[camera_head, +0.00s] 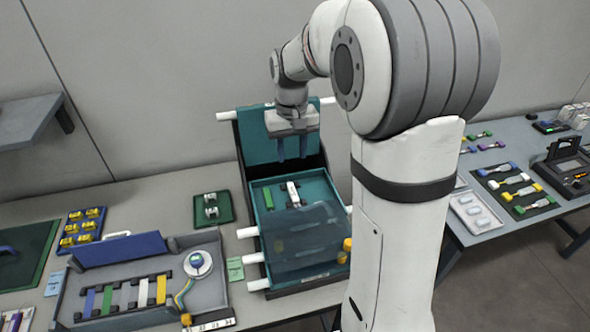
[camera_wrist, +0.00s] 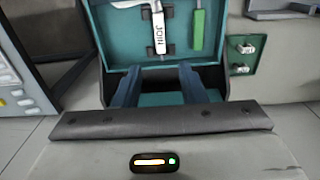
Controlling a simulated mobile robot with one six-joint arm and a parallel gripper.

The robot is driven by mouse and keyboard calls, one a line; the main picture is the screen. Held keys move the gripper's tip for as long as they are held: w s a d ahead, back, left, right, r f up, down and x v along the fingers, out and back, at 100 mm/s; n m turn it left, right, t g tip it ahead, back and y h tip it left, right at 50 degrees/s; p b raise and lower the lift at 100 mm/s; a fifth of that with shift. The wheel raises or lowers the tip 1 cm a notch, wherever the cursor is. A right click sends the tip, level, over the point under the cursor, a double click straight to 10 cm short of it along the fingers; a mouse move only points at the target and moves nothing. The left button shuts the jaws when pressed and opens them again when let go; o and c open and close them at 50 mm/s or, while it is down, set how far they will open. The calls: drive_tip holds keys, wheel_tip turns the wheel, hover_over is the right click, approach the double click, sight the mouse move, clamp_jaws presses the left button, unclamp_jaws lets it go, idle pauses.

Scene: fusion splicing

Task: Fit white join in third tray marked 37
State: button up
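A white join (camera_head: 293,194) lies in the teal tray (camera_head: 262,188) of the dark-framed tray stack. In the wrist view the join (camera_wrist: 158,32), lettered JOIN, sits lengthwise between dark clips, with a white piece at its far end. A green strip (camera_wrist: 197,30) lies to its right. My gripper (camera_head: 292,148) points down at the back of the stack, in front of a raised teal panel (camera_head: 262,145). Its two blue fingers (camera_wrist: 160,85) are apart with nothing between them. It does not touch the join. I cannot read a 37 on any tray.
A grey organiser (camera_head: 205,297) with coloured strips and a round dial stands left of the stack. A small green holder (camera_head: 213,208) with white pieces is nearer the stack. A clear cover (camera_head: 300,240) lies over the stack's front. A second table (camera_head: 520,140) stands right.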

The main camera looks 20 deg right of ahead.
drive_tip(key=s+r+t, duration=0.2)
drive_tip(key=s+t, duration=0.1)
drive_tip(key=s, duration=1.8)
drive_tip(key=shift+s+a, duration=0.15)
drive_tip(key=shift+s, duration=0.25)
drive_tip(key=shift+c, duration=0.3)
